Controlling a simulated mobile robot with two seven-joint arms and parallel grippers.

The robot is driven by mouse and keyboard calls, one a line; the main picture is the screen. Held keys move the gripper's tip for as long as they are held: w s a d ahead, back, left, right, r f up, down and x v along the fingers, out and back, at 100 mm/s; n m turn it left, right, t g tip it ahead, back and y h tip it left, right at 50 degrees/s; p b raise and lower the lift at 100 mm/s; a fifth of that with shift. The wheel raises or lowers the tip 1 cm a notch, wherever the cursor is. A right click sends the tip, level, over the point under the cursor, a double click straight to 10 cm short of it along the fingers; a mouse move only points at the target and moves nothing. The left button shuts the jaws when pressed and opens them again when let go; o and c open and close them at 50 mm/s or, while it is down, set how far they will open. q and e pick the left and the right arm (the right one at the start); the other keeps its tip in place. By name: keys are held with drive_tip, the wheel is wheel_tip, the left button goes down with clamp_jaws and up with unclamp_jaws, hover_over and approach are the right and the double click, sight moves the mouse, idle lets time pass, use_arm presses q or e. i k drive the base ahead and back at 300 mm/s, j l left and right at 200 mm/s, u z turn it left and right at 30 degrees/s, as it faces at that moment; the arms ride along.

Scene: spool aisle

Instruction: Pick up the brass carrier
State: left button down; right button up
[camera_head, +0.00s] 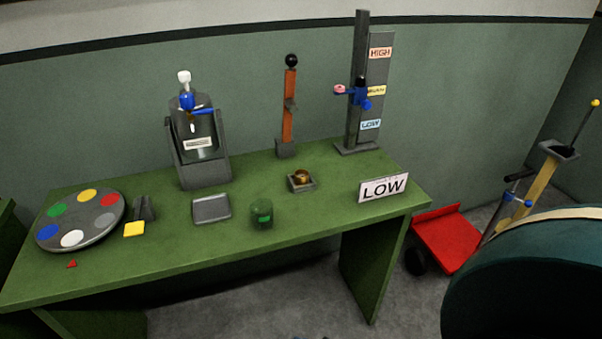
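A small round brass piece (302,176), which looks like the brass carrier, sits in a shallow grey square holder (302,186) on the green table (325,213). It is right of the table's middle, between a dark green cylinder and the LOW sign. Its lower part is hidden by the holder.
The green cylinder (262,214), grey tray (211,208) and LOW sign (383,187) stand near it. Behind are an orange post (290,105) and a tall grey stand (357,80). A colour disc (80,220) lies left. A red cart (448,238) and large dark drum (530,280) are right.

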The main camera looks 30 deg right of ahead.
sight(298, 181)
drive_tip(key=l, duration=0.65)
drive_tip(key=i+l+z, duration=0.1)
drive_tip(key=l, duration=0.6)
drive_tip(key=l+z, duration=0.1)
drive_tip(key=l, duration=0.55)
drive_tip(key=i+l, duration=0.15)
drive_tip(key=l, duration=0.5)
